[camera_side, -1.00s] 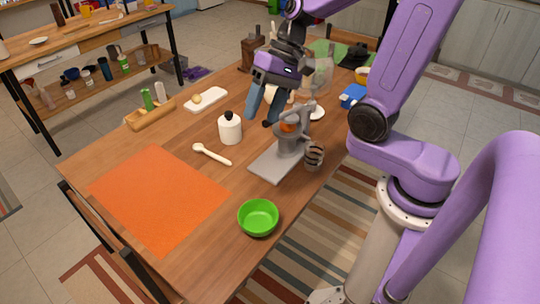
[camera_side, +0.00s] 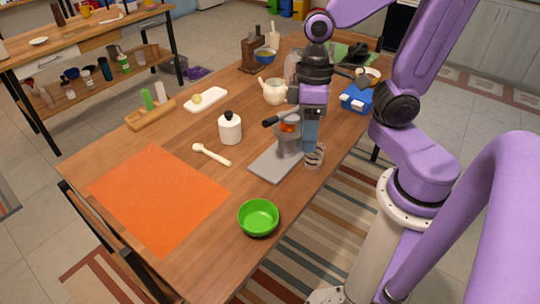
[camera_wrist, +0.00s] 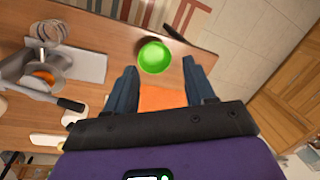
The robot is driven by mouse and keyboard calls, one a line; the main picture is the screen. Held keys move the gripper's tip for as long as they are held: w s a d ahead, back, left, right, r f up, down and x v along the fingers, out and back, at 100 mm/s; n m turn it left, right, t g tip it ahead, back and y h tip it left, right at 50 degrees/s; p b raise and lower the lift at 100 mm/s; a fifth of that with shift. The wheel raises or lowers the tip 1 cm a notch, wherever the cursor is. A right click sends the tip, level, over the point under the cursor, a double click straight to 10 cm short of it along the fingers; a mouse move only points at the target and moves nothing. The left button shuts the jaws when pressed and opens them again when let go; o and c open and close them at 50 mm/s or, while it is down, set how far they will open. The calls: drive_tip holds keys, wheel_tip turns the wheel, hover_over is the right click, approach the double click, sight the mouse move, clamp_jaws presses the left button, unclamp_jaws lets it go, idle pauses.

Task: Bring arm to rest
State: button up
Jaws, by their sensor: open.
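My gripper (camera_side: 311,130) hangs over the right side of the wooden table (camera_side: 130,151), in front of the grey press-like device (camera_side: 276,162) in the side view. Its two blue fingers overlap there. In the wrist view my gripper (camera_wrist: 160,90) has its fingers wide apart with nothing between them. The green bowl (camera_wrist: 154,57) shows beyond the fingertips in the wrist view. The same bowl (camera_side: 258,217) stands empty near the table's front edge.
An orange mat (camera_side: 158,200), a white spoon (camera_side: 212,154), a white bottle (camera_side: 230,128) and a wooden holder with shakers (camera_side: 150,114) lie to the left.

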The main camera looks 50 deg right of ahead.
drive_tip(key=s+d+n+t+h, duration=0.1)
drive_tip(key=s+n, duration=0.5)
drive_tip(key=s, duration=0.1)
drive_tip(key=shift+d+f, duration=0.2)
drive_tip(key=shift+d, duration=0.05)
drive_tip(key=c, duration=0.6)
drive_tip(key=shift+w, duration=0.2)
clamp_jaws()
drive_tip(key=m, duration=1.2)
approach(270, 117)
drive_tip(key=shift+h, duration=0.4)
drive_tip(key=shift+s+a+f, duration=0.1)
drive_tip(key=shift+a+f, duration=0.05)
drive_tip(key=shift+f, duration=1.55)
drive_tip(key=shift+s+a+f, duration=0.1)
drive_tip(key=shift+a+f, duration=0.1)
drive_tip(key=shift+f, duration=1.55)
